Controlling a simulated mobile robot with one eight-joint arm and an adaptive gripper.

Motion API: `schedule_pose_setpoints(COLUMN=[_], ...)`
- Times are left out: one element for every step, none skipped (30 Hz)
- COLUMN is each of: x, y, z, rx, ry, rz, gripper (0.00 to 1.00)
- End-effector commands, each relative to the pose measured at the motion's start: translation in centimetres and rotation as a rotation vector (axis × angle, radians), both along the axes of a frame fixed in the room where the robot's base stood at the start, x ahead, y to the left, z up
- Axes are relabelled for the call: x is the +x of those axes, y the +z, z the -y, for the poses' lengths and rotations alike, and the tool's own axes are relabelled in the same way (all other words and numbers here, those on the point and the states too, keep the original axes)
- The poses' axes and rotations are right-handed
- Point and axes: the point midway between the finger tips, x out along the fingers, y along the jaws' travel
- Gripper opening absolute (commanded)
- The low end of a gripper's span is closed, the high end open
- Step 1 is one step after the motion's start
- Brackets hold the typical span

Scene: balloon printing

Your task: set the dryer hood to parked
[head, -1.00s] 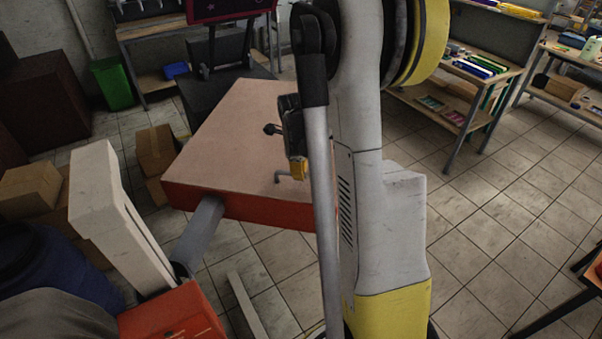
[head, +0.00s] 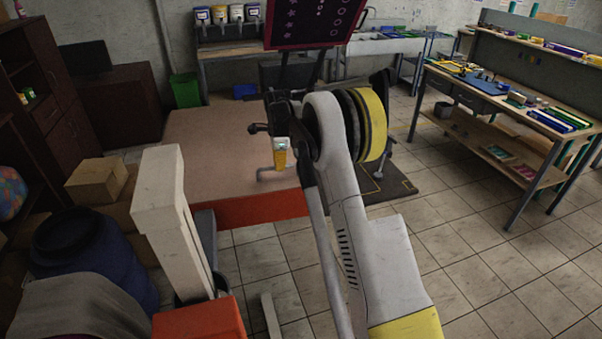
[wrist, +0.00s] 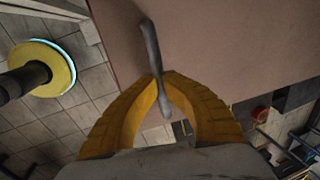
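The dryer hood (head: 205,150) is a wide flat box with a pinkish-brown top and a red-orange front edge. In the head view it sits left of my arm, behind a white post (head: 165,195) with an orange base (head: 200,322). A grey bent handle (head: 265,175) stands on the hood by its near right part. In the wrist view the handle (wrist: 151,45) passes between the yellow fingertips of my gripper (wrist: 165,78), which look closed around it. In the head view my gripper (head: 281,156) shows small, just above the handle.
Cardboard boxes (head: 95,180) and a dark blue barrel (head: 90,245) stand to the left. A green bin (head: 185,90) is behind the hood. A workbench (head: 520,120) with supplies is at the right. Tiled floor (head: 480,265) is open at the lower right.

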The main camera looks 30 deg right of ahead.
Motion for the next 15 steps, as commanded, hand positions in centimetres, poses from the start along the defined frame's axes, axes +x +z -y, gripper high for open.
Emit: schedule_pose_setpoints(x=[0.7, 1.0, 1.4, 1.7, 2.0, 2.2, 2.4, 2.5, 2.6, 2.7, 2.8, 2.9, 2.9, 2.9, 2.9], y=[-0.2, -0.3, -0.3, -0.2, -0.2, -0.3, -0.3, -0.3, -0.3, -0.3, -0.2, -0.2, -0.2, -0.2, -0.2], z=[-0.5, -0.8, -1.2, -1.4, -1.6, -1.8, -1.9, -2.1, -2.2, -2.3, -2.3, -2.4, -2.4, -2.4, -2.5], rx=[0.0, 0.0, -0.001, 0.0, -0.001, -0.001, -0.001, -0.001, -0.001, 0.0, -0.001, 0.0, 0.0, 0.0, 0.0], ry=[0.018, 0.028, 0.041, 0.05, 0.056, 0.063, 0.068, 0.072, 0.076, 0.078, 0.08, 0.082, 0.083, 0.083, 0.085], rz=[-0.004, -0.005, -0.005, -0.005, -0.005, -0.005, -0.005, -0.005, -0.005, -0.005, -0.004, -0.004, -0.004, -0.004, -0.003], gripper=[0.0, 0.0, 0.0, 0.0, 0.0, 0.0, 0.0, 0.0, 0.0, 0.0, 0.0, 0.0, 0.0, 0.0, 0.0])
